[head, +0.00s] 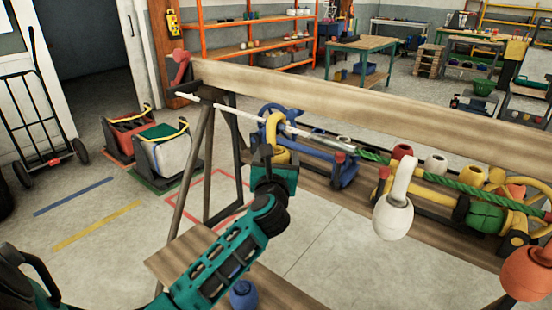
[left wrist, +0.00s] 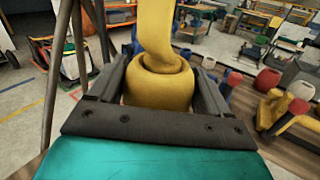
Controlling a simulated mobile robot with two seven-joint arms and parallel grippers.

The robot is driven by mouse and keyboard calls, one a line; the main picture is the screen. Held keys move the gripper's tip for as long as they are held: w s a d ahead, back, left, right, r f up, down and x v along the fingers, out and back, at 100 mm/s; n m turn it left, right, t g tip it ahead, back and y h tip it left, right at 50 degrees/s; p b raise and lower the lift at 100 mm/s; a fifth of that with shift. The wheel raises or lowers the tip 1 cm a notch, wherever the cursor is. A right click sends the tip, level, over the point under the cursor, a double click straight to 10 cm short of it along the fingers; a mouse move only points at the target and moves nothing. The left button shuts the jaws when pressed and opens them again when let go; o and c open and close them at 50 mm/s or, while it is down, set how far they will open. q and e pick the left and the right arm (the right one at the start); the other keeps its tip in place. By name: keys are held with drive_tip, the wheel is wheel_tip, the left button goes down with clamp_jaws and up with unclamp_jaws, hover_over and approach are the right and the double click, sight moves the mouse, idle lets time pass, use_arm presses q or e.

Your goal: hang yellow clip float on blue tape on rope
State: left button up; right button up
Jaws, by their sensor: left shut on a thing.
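The yellow clip float (head: 273,128) is in my left gripper (head: 272,157), with its hook up at the rope (head: 230,107). In the left wrist view the float's round yellow body (left wrist: 158,88) sits between the two dark fingers, and its strap rises out of the top of the picture. I cannot tell whether the hook is over the rope or only in front of it. The rope is white at the left and green at the right. I cannot make out blue tape on it for certain. My right gripper is not in view.
A white clip float (head: 393,214) hangs at the right, and an orange float (head: 527,272) is at the right edge. A long wooden beam (head: 350,95) runs behind the rope. Blue and yellow gear lies on the bench behind. A blue float (head: 243,293) is low down.

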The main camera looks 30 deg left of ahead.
use_arm(q)
drive_tip(key=shift+f, duration=0.15)
drive_tip(key=o, duration=1)
drive_tip(key=v, duration=1.3)
